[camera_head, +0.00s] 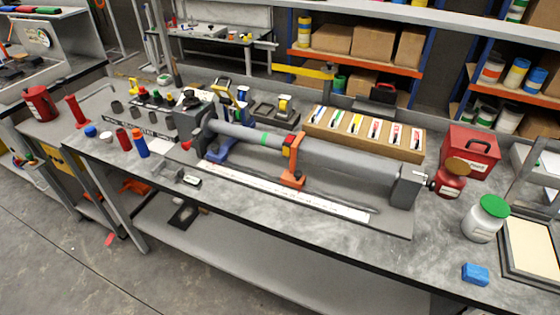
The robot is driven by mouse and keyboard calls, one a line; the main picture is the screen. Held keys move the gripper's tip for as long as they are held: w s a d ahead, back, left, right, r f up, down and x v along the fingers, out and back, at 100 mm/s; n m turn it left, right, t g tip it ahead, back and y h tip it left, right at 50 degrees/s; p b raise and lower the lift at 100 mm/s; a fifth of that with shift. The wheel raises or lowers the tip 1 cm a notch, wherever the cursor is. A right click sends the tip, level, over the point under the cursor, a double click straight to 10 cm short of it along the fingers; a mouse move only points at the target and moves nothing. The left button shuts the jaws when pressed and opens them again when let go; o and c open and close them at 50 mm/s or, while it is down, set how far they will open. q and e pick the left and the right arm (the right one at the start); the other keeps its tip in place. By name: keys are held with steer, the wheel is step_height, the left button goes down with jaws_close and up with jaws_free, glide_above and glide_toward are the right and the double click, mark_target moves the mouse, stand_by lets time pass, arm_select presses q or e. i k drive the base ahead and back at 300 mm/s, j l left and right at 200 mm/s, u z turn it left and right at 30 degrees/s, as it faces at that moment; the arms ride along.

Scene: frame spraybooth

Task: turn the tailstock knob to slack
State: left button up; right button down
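A grey tailstock block (403,190) stands at the right end of a long grey tube (350,162) on the bench. A small part that looks like the tailstock knob (431,182) sticks out from the block's right side, close to a red jar (451,186) with a brown lid. The knob is too small to tell its setting, and I cannot tell if it touches the jar. The tube's left end meets a grey headstock (192,118). An orange support (293,165) and a blue support (222,149) stand along the tube. Neither of my grippers is in view.
A white jar with a green lid (485,219), a blue block (475,273) and a framed panel (530,249) lie right of the tailstock. A red box (470,153) stands behind it. A white ruler strip (285,191) lies along the front. The bench front below the tailstock is clear.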

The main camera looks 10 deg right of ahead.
mark_target(432, 186)
steer(key=l+z, duration=0.35)
steer(key=l, duration=0.45)
steer(key=l+z, duration=0.35)
steer(key=l, duration=0.4)
